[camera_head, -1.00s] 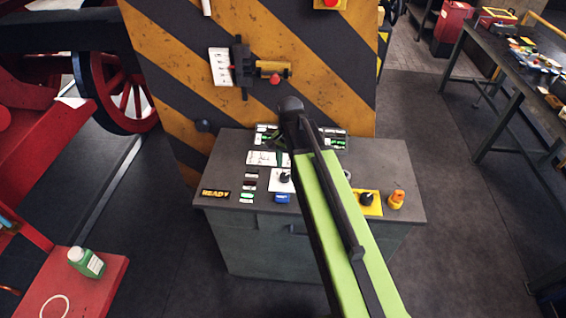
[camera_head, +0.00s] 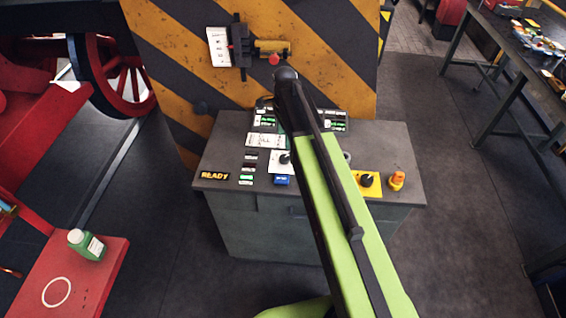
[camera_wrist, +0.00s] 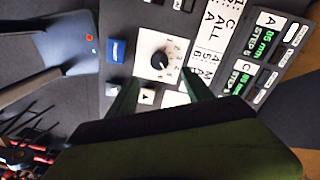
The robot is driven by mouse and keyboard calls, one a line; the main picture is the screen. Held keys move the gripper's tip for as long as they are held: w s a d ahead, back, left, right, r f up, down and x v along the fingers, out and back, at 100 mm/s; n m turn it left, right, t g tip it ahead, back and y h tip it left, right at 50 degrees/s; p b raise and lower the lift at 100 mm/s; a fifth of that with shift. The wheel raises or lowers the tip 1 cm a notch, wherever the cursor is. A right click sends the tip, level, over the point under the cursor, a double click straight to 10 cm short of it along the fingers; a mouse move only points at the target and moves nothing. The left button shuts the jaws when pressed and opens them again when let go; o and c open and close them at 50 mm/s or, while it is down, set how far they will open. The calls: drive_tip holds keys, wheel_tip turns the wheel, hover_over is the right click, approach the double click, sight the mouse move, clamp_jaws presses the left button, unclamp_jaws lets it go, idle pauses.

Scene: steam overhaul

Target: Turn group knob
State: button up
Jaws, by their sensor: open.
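A black knob (camera_head: 284,158) sits on a white plate on the console top, just left of my arm in the head view. In the wrist view this knob (camera_wrist: 158,61) has a white pointer line and small numbers around it. My gripper (camera_wrist: 160,90) is open and empty, its two fingers apart just below the knob in that picture. I cannot tell whether they touch it. In the head view my arm hides most of the gripper. A second black knob (camera_head: 367,180) sits on a yellow plate to the right.
The grey console (camera_head: 270,230) carries green-lit displays (camera_wrist: 262,47), a blue button (camera_wrist: 115,51) and an orange button (camera_head: 397,179). A striped panel (camera_head: 330,60) stands behind it.

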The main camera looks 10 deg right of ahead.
sight(284, 157)
wheel_tip(284, 157, down, 11)
drive_tip(key=b, duration=0.9)
drive_tip(key=shift+r, duration=0.2)
drive_tip(key=shift+r, duration=0.15)
